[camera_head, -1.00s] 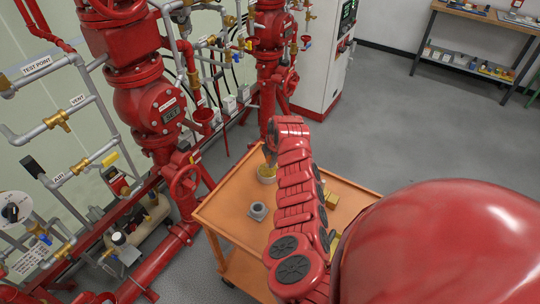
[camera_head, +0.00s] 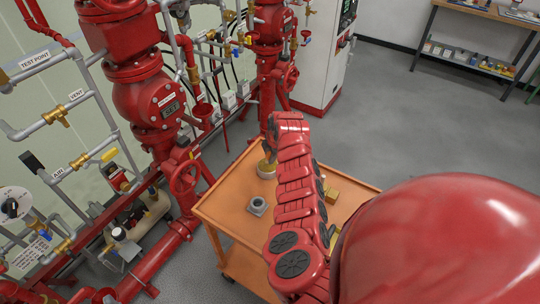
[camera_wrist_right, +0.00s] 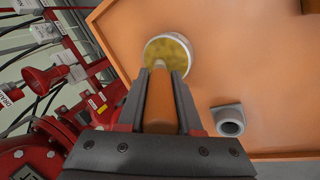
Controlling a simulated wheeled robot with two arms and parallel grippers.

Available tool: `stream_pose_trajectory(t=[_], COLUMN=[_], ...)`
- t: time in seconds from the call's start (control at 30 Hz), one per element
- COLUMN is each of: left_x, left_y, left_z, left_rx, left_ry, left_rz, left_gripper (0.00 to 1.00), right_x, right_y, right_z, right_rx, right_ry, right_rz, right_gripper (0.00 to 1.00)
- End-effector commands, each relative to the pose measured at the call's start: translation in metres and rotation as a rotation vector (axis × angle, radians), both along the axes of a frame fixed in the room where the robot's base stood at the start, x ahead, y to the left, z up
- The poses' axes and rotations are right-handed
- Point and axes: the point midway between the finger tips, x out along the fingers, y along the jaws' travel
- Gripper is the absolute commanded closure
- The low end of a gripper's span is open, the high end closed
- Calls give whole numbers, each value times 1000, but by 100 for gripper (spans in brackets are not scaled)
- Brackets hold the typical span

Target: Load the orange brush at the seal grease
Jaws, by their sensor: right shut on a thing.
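My right gripper (camera_wrist_right: 160,100) is shut on the orange brush (camera_wrist_right: 160,108), which lies lengthwise between the two dark fingers. The brush's pale tip points at the seal grease, a round white-rimmed pot with yellow content (camera_wrist_right: 172,52), and overlaps its near edge in the wrist view. I cannot tell whether the tip touches the grease. In the head view the pot (camera_head: 265,171) stands on the orange cart, with my right gripper (camera_head: 269,155) just above it and mostly hidden by my arm. My left gripper is not in view.
The orange cart top (camera_head: 228,205) also bears a grey fitting with a round hole (camera_head: 258,206), which shows in the wrist view (camera_wrist_right: 229,121). A brass block (camera_head: 333,196) lies at the right. Red valves and pipes (camera_head: 160,110) stand close at the left.

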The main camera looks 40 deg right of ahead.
Motion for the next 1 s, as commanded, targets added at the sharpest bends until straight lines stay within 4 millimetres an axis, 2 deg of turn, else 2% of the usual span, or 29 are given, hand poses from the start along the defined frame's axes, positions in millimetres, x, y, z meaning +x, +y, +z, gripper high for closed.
stream_pose_trajectory(t=[1.0], left_x=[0], left_y=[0], left_z=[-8], left_rx=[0], left_ry=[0], left_rz=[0], left_gripper=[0], right_x=[0], right_y=[0], right_z=[-9], right_rx=[0], right_ry=[0], right_rz=[0], right_gripper=[100])
